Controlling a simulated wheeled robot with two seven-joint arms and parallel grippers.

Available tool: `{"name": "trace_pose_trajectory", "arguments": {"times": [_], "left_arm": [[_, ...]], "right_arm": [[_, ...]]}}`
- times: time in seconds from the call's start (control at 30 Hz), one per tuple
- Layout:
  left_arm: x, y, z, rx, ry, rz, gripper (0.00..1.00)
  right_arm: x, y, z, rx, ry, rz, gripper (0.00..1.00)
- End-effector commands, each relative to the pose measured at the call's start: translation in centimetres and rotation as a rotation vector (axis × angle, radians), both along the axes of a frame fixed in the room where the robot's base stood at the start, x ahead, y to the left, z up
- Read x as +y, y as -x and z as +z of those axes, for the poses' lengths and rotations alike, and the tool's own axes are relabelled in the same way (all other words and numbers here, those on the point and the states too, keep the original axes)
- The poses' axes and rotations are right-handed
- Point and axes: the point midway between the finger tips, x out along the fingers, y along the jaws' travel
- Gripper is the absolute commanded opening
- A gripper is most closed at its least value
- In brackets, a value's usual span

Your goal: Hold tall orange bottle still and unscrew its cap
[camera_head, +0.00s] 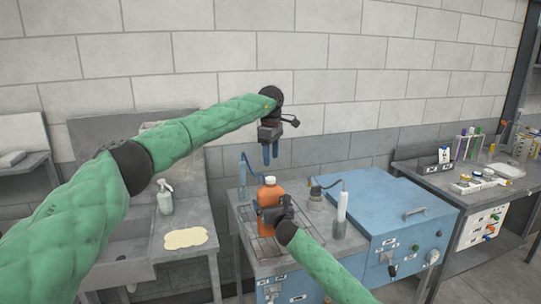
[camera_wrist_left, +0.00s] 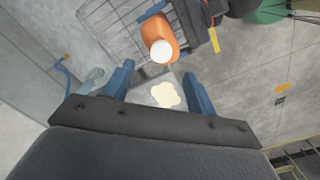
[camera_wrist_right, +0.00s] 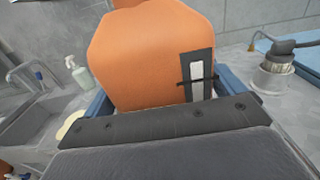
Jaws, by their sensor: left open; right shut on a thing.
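The tall orange bottle (camera_head: 269,200) stands upright on a wire rack at the left of the blue bench, its white cap (camera_head: 270,181) on top. My right gripper (camera_head: 272,213) is shut around the bottle's body from the front; in the right wrist view the orange bottle (camera_wrist_right: 150,55) fills the space between the fingers. My left gripper (camera_head: 270,154) is open and empty, pointing down above the bottle, apart from the cap. In the left wrist view the white cap (camera_wrist_left: 161,50) lies beyond the open fingers (camera_wrist_left: 158,85).
A wire rack (camera_head: 245,213) lies under the bottle. Right of it stand a small capped device (camera_head: 315,192), a clear cylinder (camera_head: 341,212) and a blue lidded box (camera_head: 375,200). A spray bottle (camera_head: 165,198) and a pale cloth (camera_head: 186,238) are on the left counter.

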Motion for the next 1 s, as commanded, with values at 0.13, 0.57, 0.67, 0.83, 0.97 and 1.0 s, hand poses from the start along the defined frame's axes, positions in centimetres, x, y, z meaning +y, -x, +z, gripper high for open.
{"name": "trace_pose_trajectory", "arguments": {"times": [0.13, 0.57, 0.67, 0.83, 0.97, 1.0], "left_arm": [[0.2, 0.0, 0.0, -0.001, -0.008, -0.19, 0.57], [0.2, 0.0, -0.2, 0.0, -0.012, -0.452, 0.57], [0.2, 0.0, -0.7, 0.0, -0.012, -0.455, 0.57], [0.3, 0.0, -2.4, 0.001, -0.012, -0.453, 0.57], [0.2, 0.1, -4.2, 0.001, -0.012, -0.453, 0.57], [0.2, 0.1, -4.7, 0.001, -0.011, -0.453, 0.57]], "right_arm": [[0.0, 0.0, 0.0, 0.001, -0.001, 0.0, 0.31], [0.0, 0.0, -0.1, 0.001, -0.001, 0.0, 0.31], [0.0, 0.0, -0.1, 0.001, -0.001, 0.0, 0.31], [0.0, 0.0, -0.1, 0.001, -0.001, 0.0, 0.31], [0.0, 0.0, -0.1, 0.001, -0.001, 0.0, 0.31], [0.0, 0.0, -0.1, 0.001, -0.001, 0.0, 0.31]]}}
